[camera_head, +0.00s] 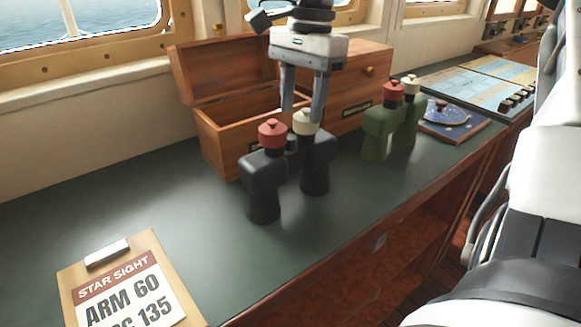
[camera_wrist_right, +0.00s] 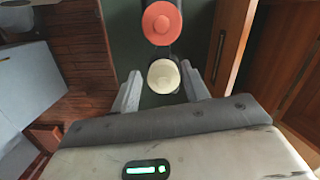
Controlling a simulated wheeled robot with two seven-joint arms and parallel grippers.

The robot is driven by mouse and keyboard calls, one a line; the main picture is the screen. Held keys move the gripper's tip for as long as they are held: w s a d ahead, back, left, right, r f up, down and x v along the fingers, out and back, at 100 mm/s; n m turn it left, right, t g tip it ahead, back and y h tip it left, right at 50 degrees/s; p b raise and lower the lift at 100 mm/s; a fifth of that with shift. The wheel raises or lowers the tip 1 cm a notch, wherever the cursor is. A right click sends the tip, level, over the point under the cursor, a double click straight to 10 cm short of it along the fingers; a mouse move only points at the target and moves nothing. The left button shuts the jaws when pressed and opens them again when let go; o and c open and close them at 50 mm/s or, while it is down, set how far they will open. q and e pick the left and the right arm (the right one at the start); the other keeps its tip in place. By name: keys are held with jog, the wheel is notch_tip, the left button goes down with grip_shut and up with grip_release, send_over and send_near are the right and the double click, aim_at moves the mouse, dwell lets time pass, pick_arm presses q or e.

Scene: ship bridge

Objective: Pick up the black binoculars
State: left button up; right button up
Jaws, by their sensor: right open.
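The black binoculars (camera_head: 265,182) stand upright on the green counter, with a red cap (camera_head: 271,133) on one barrel and a cream cap (camera_head: 306,122) on the other. My right gripper (camera_head: 304,113) points down above them from behind, its two fingers open on either side of the cream cap. In the right wrist view the cream cap (camera_wrist_right: 163,76) sits between the spread fingers of the right gripper (camera_wrist_right: 163,88), and the red cap (camera_wrist_right: 161,23) lies beyond them. I cannot tell whether either finger touches the cap. My left gripper is not in view.
An open wooden box (camera_head: 222,137) stands just behind the binoculars. Green binoculars (camera_head: 377,132) with similar caps stand to the right, near a blue chart disc (camera_head: 449,114). A clipboard (camera_head: 165,265) lies front left. The counter (camera_head: 130,205) is clear at left.

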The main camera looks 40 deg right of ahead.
aim_at(291, 137)
jog(key=f, duration=0.1)
jog(key=a+f, duration=0.1)
jog(key=f, duration=0.2)
jog(key=shift+w+a+f, duration=0.25)
jog(key=shift+a+f, duration=0.05)
jog(key=shift+f+p, duration=0.3)
jog(key=shift+f, duration=0.15)
grip_shut()
jog(key=shift+w+r, duration=0.1)
jog(key=shift+r, duration=0.05)
dwell(0.7)
